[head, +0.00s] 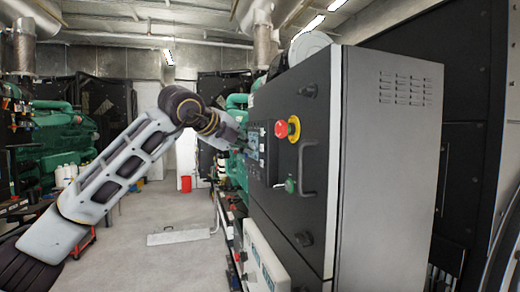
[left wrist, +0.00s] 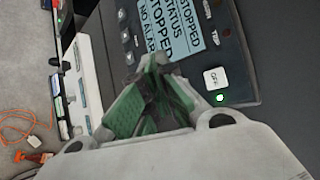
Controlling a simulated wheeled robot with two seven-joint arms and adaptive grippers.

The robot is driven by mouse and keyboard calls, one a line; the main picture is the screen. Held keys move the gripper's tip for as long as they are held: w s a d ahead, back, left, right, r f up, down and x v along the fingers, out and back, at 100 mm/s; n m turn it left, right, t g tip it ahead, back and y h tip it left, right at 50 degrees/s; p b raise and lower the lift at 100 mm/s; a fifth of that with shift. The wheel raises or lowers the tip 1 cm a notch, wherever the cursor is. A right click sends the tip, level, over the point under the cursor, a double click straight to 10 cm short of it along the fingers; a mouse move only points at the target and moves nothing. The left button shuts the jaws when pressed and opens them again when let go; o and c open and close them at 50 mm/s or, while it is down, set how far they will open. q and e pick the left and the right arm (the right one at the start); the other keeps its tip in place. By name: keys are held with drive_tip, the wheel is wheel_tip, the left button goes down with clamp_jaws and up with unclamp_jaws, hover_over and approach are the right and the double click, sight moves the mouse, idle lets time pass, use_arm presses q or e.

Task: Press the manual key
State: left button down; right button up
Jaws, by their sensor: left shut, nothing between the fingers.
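The control panel (head: 256,150) is on the dark front of the grey cabinet and shows edge-on in the head view. In the left wrist view the controller panel (left wrist: 236,68) fills the upper right. Its display (left wrist: 172,27) reads STOPPED and STATUS. A white key marked OFF (left wrist: 215,78) has a lit green lamp below it. I cannot make out a key marked manual; part of the panel is hidden behind my fingers. My left gripper (head: 236,141) is shut and empty at the panel front; its green-padded fingers (left wrist: 155,62) show close to the panel. I cannot tell whether they touch it.
A red emergency stop button (head: 281,129) on a yellow base, a door handle (head: 307,168) and a green-lit switch (head: 290,185) stick out from the cabinet (head: 390,160). Green gensets stand behind and at left. The grey floor (head: 150,210) between is mostly clear.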

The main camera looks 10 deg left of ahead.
use_arm(q)
drive_tip(key=shift+w+d, duration=0.35)
drive_tip(key=shift+d, duration=0.5)
idle(1.8)
drive_tip(key=shift+a, duration=0.1)
drive_tip(key=shift+s+a+b, duration=0.4)
drive_tip(key=shift+a+b, duration=0.25)
drive_tip(key=shift+a, duration=0.1)
idle(0.3)
drive_tip(key=shift+s+a+b, duration=0.4)
drive_tip(key=shift+a, duration=0.5)
drive_tip(key=shift+s+a+b, duration=0.35)
drive_tip(key=shift+a+b, duration=0.05)
drive_tip(key=shift+a, duration=0.55)
drive_tip(key=shift+s+a+b, duration=0.4)
drive_tip(key=shift+a, duration=0.5)
drive_tip(key=shift+m, duration=0.4)
